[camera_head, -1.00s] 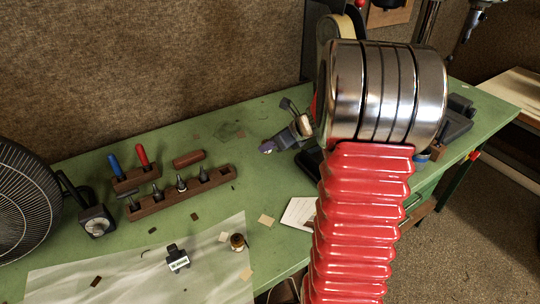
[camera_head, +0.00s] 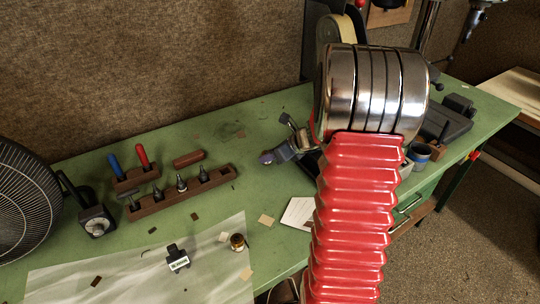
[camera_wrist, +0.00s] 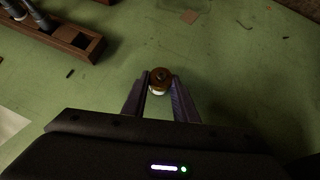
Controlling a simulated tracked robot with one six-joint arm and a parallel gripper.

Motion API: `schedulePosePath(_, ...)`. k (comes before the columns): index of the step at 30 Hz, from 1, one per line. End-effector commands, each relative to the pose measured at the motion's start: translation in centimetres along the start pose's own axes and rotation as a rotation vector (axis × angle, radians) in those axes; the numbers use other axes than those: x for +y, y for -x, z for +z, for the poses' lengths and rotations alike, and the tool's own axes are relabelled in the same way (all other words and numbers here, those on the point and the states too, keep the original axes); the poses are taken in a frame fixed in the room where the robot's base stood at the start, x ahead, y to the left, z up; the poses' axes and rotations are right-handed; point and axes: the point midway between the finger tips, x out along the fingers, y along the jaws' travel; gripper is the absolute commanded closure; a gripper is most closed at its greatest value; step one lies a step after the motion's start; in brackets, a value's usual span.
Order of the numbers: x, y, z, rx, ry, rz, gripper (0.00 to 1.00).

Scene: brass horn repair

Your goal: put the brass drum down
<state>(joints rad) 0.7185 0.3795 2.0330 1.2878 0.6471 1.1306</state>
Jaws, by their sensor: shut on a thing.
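The brass drum (camera_wrist: 160,74) is a small round brass piece with a pale lower edge in the wrist view. It sits between the tips of my gripper (camera_wrist: 160,88), which is shut on it. Green bench top shows around it; I cannot tell whether the drum touches the bench. In the head view my gripper (camera_head: 268,157) is over the bench, right of the wooden tool rack and left of my red arm sleeve. The drum cannot be made out there.
The green bench (camera_head: 228,148) is clear around my gripper. A wooden rack (camera_head: 180,191) with several dark tools stands to the left. A small brass-coloured jar (camera_head: 238,242) and a labelled dark block (camera_head: 177,259) stand nearer the front. A white card (camera_head: 298,212) lies near the front edge.

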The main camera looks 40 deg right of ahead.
Motion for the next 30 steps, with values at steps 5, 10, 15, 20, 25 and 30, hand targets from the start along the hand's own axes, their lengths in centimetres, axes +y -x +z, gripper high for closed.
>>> schedulePosePath(5,0.0,-0.3,-0.2,-0.001,0.000,0.000,1.00)
schedulePosePath(10,0.0,-0.2,-0.2,0.000,0.000,0.000,0.63)
schedulePosePath(15,0.0,-0.2,-0.2,0.000,0.000,0.000,0.55)
schedulePosePath(20,0.0,-0.2,-0.2,0.000,0.000,0.000,0.55)
schedulePosePath(25,-0.1,0.3,-0.2,0.000,0.000,-0.001,0.55)
schedulePosePath(30,-0.1,1.9,-0.2,-0.001,0.001,-0.002,0.55)
